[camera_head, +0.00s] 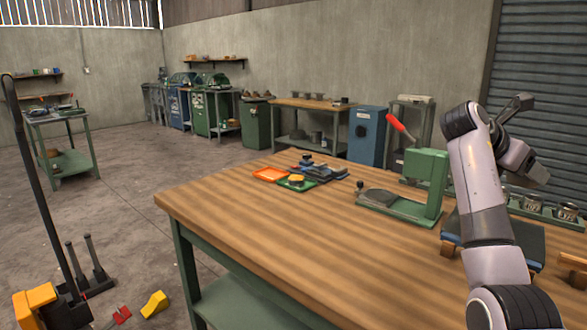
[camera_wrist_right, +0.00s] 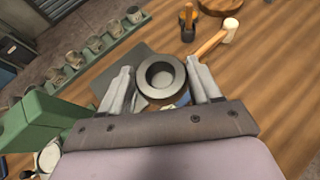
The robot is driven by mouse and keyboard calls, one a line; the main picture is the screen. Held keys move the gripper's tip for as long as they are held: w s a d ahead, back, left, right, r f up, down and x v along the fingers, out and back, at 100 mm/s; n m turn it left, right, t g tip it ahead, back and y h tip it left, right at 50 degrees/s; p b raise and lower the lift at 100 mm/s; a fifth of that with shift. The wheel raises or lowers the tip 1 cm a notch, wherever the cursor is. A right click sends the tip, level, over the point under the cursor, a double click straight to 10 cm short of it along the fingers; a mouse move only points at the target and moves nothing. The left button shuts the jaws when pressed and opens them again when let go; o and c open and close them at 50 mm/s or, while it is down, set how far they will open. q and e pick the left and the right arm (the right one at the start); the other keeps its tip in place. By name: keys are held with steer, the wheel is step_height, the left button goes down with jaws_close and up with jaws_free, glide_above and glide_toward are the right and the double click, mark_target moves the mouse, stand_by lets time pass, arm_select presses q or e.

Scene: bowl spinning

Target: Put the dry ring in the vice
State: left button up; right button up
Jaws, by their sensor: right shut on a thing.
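The dry ring (camera_wrist_right: 160,94) is a thick grey ring with a dark bore, in the right wrist view. My right gripper (camera_wrist_right: 160,70) is shut on it, with one finger at each side, and holds it above the bench. In the head view my right arm rises at the right, and I cannot make out the fingertips or the ring there. A small dark blue tool on the bench (camera_head: 325,171) may be the vice, but it is too small to tell. My left gripper is not in view.
A green press (camera_head: 427,178) with a red lever stands on the wooden bench (camera_head: 270,225). A dark mat (camera_wrist_right: 150,50) lies below the ring. A mallet (camera_wrist_right: 212,42) lies near it. A rack of several cups (camera_head: 535,205) is at the right. The front of the bench is clear.

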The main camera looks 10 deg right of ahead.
steer(key=a+f+n+t+y+p, duration=0.1)
steer(key=a+f+n+t+y, duration=0.15)
steer(key=a+n+t, duration=0.4)
steer(key=a+f+n+t+y+p, duration=0.2)
steer(key=a+f+n+t, duration=0.15)
steer(key=a, duration=0.65)
steer(key=s+a+f+n+t+y, duration=0.1)
steer(key=s+a+f+n+y, duration=0.2)
steer(key=s+a+f, duration=0.3)
steer(key=s+a+f+n+y+p, duration=0.1)
steer(key=s+a+f+n+y, duration=0.3)
steer(key=a, duration=0.6)
step_height(320, 180, down, 2)
steer(key=shift+s+f+t+y, duration=0.15)
steer(key=shift+s+t+y, duration=0.25)
steer(key=shift+s, duration=0.5)
steer(key=shift+s+d, duration=0.1)
